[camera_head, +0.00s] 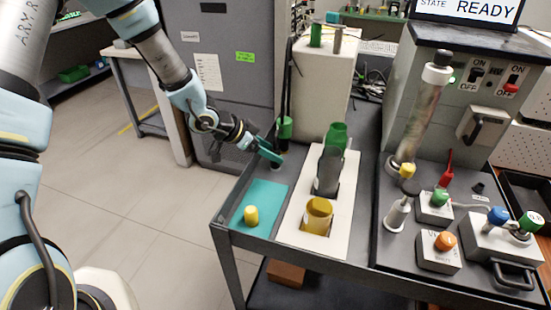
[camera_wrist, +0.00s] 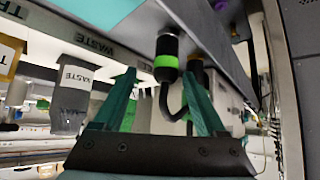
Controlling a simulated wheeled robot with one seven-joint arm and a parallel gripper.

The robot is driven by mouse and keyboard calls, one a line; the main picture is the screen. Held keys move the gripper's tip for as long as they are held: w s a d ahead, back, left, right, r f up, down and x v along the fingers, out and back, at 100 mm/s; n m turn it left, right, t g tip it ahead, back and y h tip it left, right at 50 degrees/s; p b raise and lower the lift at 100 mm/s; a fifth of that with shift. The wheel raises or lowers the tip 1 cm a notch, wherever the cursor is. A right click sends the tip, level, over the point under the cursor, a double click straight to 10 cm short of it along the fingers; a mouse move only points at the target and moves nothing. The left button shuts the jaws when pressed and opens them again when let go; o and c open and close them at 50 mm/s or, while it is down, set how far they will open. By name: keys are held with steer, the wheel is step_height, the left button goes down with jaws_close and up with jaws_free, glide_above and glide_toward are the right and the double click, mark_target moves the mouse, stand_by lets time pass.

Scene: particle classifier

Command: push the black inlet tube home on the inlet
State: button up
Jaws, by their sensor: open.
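My gripper (camera_head: 269,152), with teal fingers, is at the left rear edge of the grey cart in the head view. In the wrist view its fingers (camera_wrist: 160,75) stand apart. A black cylindrical end with a bright green band (camera_wrist: 166,62) shows between and beyond the fingertips. A curved black tube (camera_wrist: 176,108) runs below it; I cannot tell whether the fingers touch either. In the head view a black tube (camera_head: 288,85) stands near the gripper, with a green collar (camera_head: 284,128) low on it. I cannot make out the inlet for certain.
The cart carries a teal mat (camera_head: 262,212) with a yellow piece (camera_head: 251,215), and a white rack (camera_head: 297,222) with cups. A grey machine (camera_head: 440,110) reading READY, knobs and a tilted metal column (camera_head: 424,105) stand right. A WASTE-labelled cup (camera_wrist: 72,95) shows in the wrist view.

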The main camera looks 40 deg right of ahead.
steer(key=shift+w+d+p+x, duration=0.15)
steer(key=shift+p+x, duration=0.35)
steer(key=shift+x, duration=1)
steer(key=shift+w+d+p+x, duration=0.15)
steer(key=shift+p+x, duration=0.3)
steer(key=shift+x, duration=1)
steer(key=shift+a+r, duration=0.15)
jaws_close()
